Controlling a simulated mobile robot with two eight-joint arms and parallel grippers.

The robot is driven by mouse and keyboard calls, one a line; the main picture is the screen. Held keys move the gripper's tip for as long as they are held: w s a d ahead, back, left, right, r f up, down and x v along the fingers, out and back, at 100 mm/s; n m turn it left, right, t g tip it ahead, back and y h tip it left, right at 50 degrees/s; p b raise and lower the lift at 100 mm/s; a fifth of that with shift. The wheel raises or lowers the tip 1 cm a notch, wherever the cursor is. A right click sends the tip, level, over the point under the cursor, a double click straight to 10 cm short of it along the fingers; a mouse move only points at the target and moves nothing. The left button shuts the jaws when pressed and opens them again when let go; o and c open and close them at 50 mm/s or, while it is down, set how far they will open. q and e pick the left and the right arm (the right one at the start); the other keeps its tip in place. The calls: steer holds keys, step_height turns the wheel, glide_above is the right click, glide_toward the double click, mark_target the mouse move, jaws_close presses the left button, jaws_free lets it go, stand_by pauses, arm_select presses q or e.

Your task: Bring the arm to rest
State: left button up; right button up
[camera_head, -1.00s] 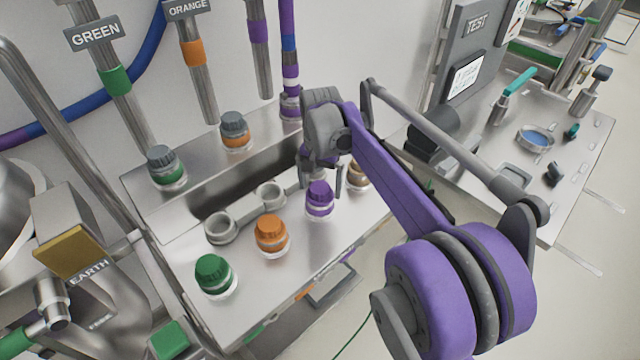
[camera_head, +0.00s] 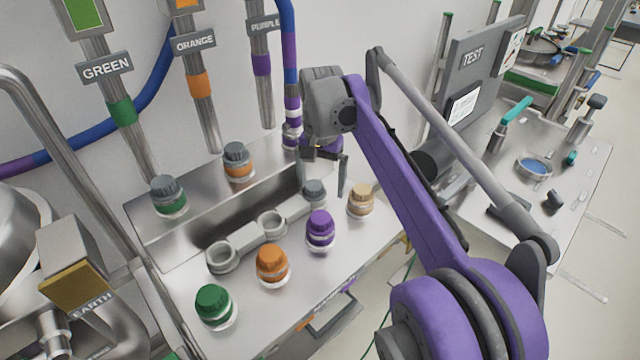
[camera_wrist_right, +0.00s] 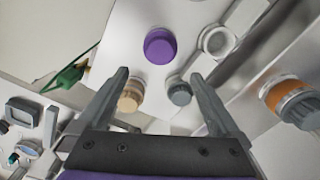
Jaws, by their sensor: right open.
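My right gripper (camera_head: 323,174) is open and empty above the right end of the metal bench. Its purple arm comes in from the right. In the wrist view its two fingers (camera_wrist_right: 160,78) are spread apart with nothing between their tips. A grey-capped jar (camera_head: 314,192) stands below it at the right end of the grey holder (camera_head: 245,238); the wrist view also shows this grey cap (camera_wrist_right: 179,93). A tan-capped jar (camera_head: 361,201) stands just to the right, and it also shows in the wrist view (camera_wrist_right: 130,97). My left gripper is not in view.
Purple (camera_head: 320,229), orange (camera_head: 272,264) and green (camera_head: 214,305) capped jars stand along the bench front. Grey-capped jars with orange (camera_head: 237,160) and green (camera_head: 168,195) bands stand on the back ledge. Pipes hang behind; the test station (camera_head: 540,175) is at right.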

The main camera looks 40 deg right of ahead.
steer(key=s+a+f+n+t+p, duration=0.1)
steer(key=s+a+f+n, duration=0.3)
steer(key=s+a, duration=0.1)
steer(key=s+a+f+n+t+p, duration=0.1)
steer(key=s+a+f+n+t, duration=0.1)
steer(key=s+a+f+n, duration=0.2)
steer(key=s+a+f+n+t+p, duration=0.2)
steer(key=s+a+f, duration=0.3)
steer(key=s+a, duration=0.3)
steer(key=shift+a+f+n, duration=0.15)
steer(key=shift+n, duration=0.75)
